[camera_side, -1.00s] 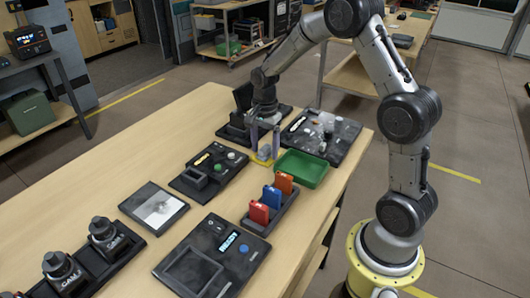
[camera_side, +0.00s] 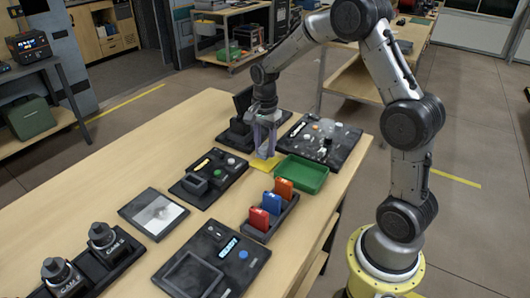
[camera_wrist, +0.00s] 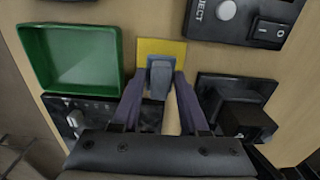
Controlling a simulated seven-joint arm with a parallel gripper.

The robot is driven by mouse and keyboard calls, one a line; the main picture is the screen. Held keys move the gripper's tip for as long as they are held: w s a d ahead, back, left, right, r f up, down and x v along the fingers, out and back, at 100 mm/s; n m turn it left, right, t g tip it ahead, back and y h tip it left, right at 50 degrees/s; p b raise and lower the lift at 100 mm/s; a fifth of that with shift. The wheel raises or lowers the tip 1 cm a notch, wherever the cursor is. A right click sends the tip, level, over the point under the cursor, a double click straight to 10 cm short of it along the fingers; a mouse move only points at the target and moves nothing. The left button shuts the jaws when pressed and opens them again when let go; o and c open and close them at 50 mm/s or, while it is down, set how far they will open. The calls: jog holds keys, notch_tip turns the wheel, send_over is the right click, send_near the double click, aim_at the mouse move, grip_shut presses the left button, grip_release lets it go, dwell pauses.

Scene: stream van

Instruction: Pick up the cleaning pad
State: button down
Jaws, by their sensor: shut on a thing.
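The cleaning pad, which I take to be the blue-grey block (camera_wrist: 161,76), is between my fingertips in the wrist view. A flat yellow square (camera_wrist: 160,47) lies under and behind it; its edge also shows in the side view (camera_side: 264,165). My gripper (camera_side: 266,150) points straight down over the yellow square at the far part of the table. Its two purple-grey fingers are shut on the block, one on each side. In the side view the fingers mostly hide the block. I cannot tell whether it is clear of the square.
A green tray (camera_side: 302,174) stands close beside my gripper. A black board with small parts (camera_side: 338,142) lies behind the tray. A black control panel (camera_side: 209,178) and a holder with red, blue and orange cards (camera_side: 269,220) are nearer.

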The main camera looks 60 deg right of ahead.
jog(key=s+a+r, duration=0.4)
jog(key=s+r, duration=0.6)
jog(key=s, duration=0.3)
jog(key=shift+s+r, duration=0.2)
jog(key=shift+r, duration=0.05)
jog(key=shift+a, duration=0.1)
